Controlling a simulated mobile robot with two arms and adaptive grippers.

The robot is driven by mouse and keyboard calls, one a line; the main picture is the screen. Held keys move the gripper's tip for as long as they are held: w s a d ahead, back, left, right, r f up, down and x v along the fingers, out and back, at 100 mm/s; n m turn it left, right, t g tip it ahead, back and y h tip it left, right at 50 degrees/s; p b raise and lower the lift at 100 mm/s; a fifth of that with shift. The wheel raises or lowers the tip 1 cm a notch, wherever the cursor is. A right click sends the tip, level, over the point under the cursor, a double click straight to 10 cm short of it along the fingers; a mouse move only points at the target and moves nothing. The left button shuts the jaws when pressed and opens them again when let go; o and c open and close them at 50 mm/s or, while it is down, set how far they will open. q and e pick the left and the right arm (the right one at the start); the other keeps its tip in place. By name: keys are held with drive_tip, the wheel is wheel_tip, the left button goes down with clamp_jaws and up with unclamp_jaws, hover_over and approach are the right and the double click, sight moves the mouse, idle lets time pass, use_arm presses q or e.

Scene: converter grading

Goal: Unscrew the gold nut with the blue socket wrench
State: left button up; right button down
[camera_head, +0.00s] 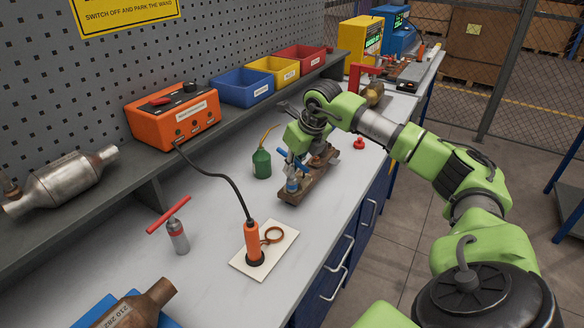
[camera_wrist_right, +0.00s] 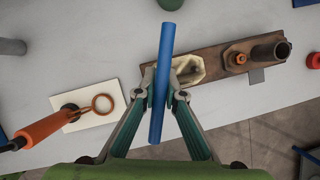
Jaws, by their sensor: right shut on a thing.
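My right gripper (camera_head: 297,160) is shut on the blue socket wrench (camera_head: 284,153). In the right wrist view the gripper (camera_wrist_right: 167,82) pinches the wrench's blue bar (camera_wrist_right: 162,60) between its fingertips. A brown fixture (camera_head: 316,180) stands on the bench beneath the gripper. In the right wrist view, a pale gold six-sided piece (camera_wrist_right: 190,67), which looks like the gold nut, lies on the fixture (camera_wrist_right: 213,60) behind the fingers. The bar and fingers partly hide it, so I cannot tell whether the socket is on it. My left gripper is not in view.
A red T-handle wrench (camera_head: 175,228) stands on the bench at left. An orange tool (camera_head: 253,243) stands on a pale plate (camera_head: 285,250), its cable running to an orange box (camera_head: 174,116). A green oil can (camera_head: 262,163) stands close left of the fixture.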

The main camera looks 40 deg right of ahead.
drive_tip(key=shift+n+y, duration=0.3)
drive_tip(key=shift+n, duration=0.5)
drive_tip(key=n+y+p, duration=0.1)
drive_tip(key=n, duration=0.2)
drive_tip(key=shift+r+n+y, duration=0.1)
drive_tip(key=shift+n+y, duration=0.2)
drive_tip(key=shift+n, duration=0.1)
drive_tip(key=shift+n+g+y+p, duration=0.3)
drive_tip(key=shift+n+g+p, duration=0.1)
drive_tip(key=shift+n, duration=0.6)
